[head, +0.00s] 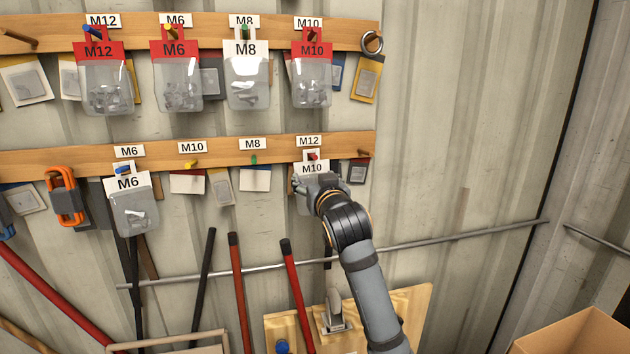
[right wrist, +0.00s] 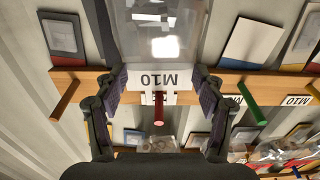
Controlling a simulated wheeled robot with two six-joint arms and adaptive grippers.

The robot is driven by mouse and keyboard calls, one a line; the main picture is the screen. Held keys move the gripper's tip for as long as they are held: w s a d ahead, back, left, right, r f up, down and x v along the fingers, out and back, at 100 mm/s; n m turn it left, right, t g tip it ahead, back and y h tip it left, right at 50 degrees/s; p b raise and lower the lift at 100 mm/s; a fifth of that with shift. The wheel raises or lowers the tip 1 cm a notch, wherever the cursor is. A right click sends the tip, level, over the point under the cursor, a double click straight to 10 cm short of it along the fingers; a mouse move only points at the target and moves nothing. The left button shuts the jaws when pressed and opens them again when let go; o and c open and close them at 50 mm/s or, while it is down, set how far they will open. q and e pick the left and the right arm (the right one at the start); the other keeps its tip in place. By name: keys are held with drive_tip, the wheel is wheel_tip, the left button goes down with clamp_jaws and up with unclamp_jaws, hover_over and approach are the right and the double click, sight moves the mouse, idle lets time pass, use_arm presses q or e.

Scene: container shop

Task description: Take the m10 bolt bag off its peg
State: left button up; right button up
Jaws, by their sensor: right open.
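A clear bag with a white M10 header (head: 312,169) hangs on a red peg (head: 313,156) in the lower row, under an M12 label. My right gripper (head: 318,184) is in front of this bag and hides much of its lower part. In the right wrist view the open fingers (right wrist: 160,78) stand on either side of the white M10 header (right wrist: 168,80), with the red peg (right wrist: 158,110) still through its top. I cannot tell whether the fingers touch the card. Another M10 bag, with a red header (head: 312,88), hangs in the upper row. My left gripper is not in view.
Upper neighbours are M12 (head: 105,85), M6 (head: 176,80) and M8 (head: 247,80) bags. An M6 bag (head: 134,205) hangs lower left. Yellow (head: 193,164) and green (head: 254,159) lower pegs hold no bag. Long-handled tools stand below; the wall to the right is clear.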

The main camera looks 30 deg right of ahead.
drive_tip(key=o, duration=0.5)
